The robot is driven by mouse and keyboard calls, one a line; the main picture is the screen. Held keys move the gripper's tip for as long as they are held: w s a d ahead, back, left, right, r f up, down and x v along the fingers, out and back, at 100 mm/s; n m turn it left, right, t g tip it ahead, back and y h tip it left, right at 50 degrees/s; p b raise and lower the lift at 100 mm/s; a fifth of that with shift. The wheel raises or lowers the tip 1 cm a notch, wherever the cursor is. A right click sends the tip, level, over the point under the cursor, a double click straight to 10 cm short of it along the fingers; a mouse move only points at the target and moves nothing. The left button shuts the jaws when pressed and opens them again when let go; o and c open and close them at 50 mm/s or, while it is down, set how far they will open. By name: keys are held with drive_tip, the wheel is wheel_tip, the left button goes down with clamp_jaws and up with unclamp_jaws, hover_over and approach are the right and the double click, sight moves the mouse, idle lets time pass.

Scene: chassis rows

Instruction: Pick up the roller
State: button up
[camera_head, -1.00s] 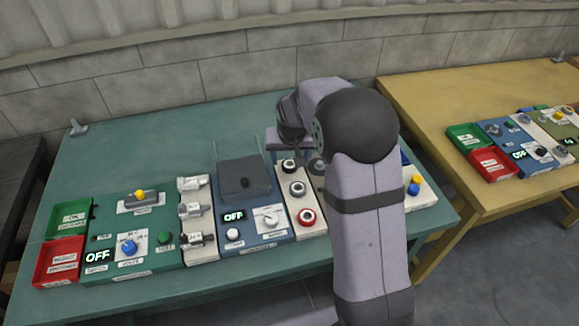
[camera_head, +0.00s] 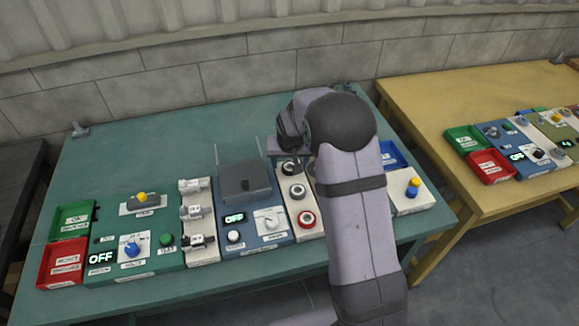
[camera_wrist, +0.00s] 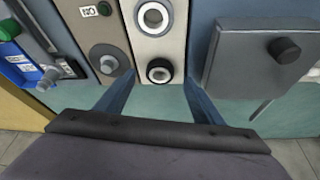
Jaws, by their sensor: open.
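Several round, ring-shaped rollers sit in a row on a white panel (camera_head: 311,233); which one the task means I cannot tell. In the wrist view a black roller with a white centre (camera_wrist: 159,71) lies between and just beyond the tips of my gripper (camera_wrist: 159,78), which is open and empty. A white-ringed roller (camera_wrist: 153,18) is farther along. In the head view my arm hides most of the gripper.
A grey box with a black knob (camera_wrist: 256,65) stands beside the roller panel. Beyond it are a green switch panel (camera_head: 122,261) and green and red trays (camera_head: 61,262). A yellow table (camera_head: 435,95) stands to the right.

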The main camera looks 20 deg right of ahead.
sight(289, 165)
drive_tip(key=shift+p+x, duration=0.5)
drive_tip(key=shift+x, duration=1.15)
drive_tip(key=shift+c, duration=0.6)
drive_tip(key=c, duration=1)
drive_tip(key=shift+r, duration=0.1)
